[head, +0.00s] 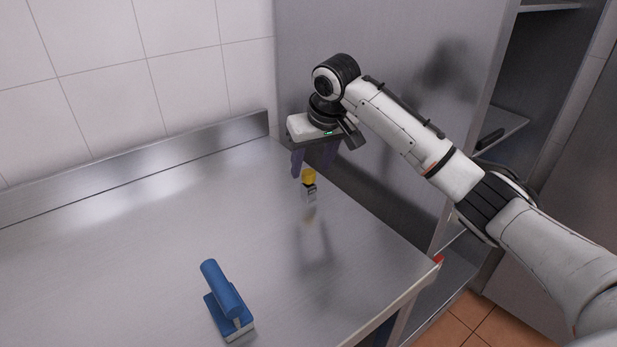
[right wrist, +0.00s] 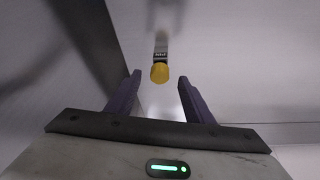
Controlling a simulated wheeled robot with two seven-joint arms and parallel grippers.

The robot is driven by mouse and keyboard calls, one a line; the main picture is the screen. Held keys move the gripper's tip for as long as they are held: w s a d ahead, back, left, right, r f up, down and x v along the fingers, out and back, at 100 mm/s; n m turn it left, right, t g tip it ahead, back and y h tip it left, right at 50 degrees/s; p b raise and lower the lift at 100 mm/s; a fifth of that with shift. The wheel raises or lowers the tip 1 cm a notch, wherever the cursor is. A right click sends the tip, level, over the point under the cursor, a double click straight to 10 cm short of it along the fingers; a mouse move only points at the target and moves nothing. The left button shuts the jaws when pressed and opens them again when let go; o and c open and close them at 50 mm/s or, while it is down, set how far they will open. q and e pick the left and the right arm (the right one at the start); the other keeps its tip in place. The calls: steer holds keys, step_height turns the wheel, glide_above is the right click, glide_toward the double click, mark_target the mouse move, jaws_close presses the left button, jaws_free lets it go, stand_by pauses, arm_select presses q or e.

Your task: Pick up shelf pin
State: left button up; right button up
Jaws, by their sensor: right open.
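A small upright piece with a yellow top and a grey, labelled body, which looks like the shelf pin (head: 309,187), stands on the steel counter (head: 150,235) near its right side. My right gripper (head: 312,170) is just above it, pointing down, with its purple fingers apart and empty. In the right wrist view the yellow top of the shelf pin (right wrist: 159,73) lies between the two fingertips (right wrist: 160,77) or just beyond them, with a gap on each side. I cannot tell its exact depth. My left gripper is not in view.
A blue-handled tool with a flat blue base (head: 226,300) lies at the front of the counter. A tall steel panel (head: 400,60) rises close behind and right of my right gripper. A raised steel lip (head: 130,170) runs along the back wall. The counter's left part is clear.

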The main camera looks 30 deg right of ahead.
steer(key=shift+x, duration=1.15)
steer(key=c, duration=1.1)
step_height(320, 180, up, 10)
steer(key=shift+r+b, duration=0.1)
steer(key=shift+b, duration=0.2)
steer(key=o, duration=0.4)
steer(key=shift+c, duration=0.2)
steer(key=c, duration=0.4)
step_height(320, 180, up, 6)
glide_above(310, 174)
steer(key=shift+p, duration=0.3)
